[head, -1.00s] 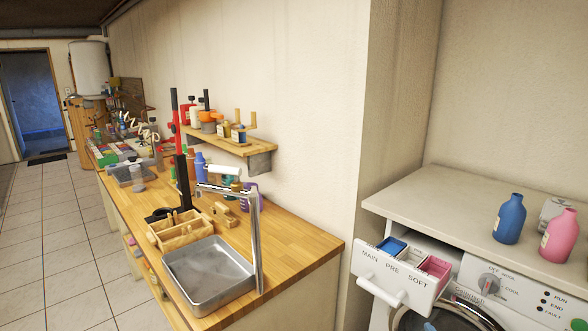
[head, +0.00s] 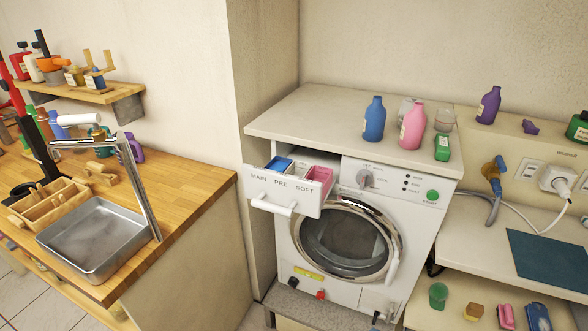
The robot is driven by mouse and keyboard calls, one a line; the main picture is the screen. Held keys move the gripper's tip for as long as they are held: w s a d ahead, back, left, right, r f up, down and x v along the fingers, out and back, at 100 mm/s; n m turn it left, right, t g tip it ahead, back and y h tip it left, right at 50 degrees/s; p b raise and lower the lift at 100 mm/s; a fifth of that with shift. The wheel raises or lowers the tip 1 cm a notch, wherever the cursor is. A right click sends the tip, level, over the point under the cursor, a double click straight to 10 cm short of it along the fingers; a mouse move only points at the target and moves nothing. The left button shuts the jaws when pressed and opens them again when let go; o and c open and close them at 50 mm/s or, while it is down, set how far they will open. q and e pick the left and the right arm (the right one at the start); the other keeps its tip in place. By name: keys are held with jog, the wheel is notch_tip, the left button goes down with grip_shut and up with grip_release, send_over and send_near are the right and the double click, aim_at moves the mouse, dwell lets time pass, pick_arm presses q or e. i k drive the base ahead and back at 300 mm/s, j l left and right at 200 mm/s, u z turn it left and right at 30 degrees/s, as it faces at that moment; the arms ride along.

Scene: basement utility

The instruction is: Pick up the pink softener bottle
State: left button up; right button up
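The pink softener bottle (head: 412,127) stands upright on top of the white washing machine (head: 300,118), towards its right end. A blue bottle (head: 375,120) stands just to its left, apart from it. A small green box (head: 442,148) and clear cups (head: 445,120) are close on its right and behind it. The machine's detergent drawer (head: 282,192), marked MAIN, PRE and SOFT, is pulled out, with a blue and a pink compartment showing. Neither of my grippers shows in the head view.
A wooden workbench (head: 190,187) with a metal tray (head: 98,240) is at the left. A purple bottle (head: 488,105) stands on a ledge at the right, above a plug and cable (head: 556,182). The left part of the machine top is clear.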

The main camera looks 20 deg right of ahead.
aim_at(412, 132)
jog(key=z, duration=1.5)
jog(key=i+l+z, duration=0.1)
jog(key=l, duration=0.3)
jog(key=i+l, duration=0.35)
jog(key=k+l+z, duration=0.05)
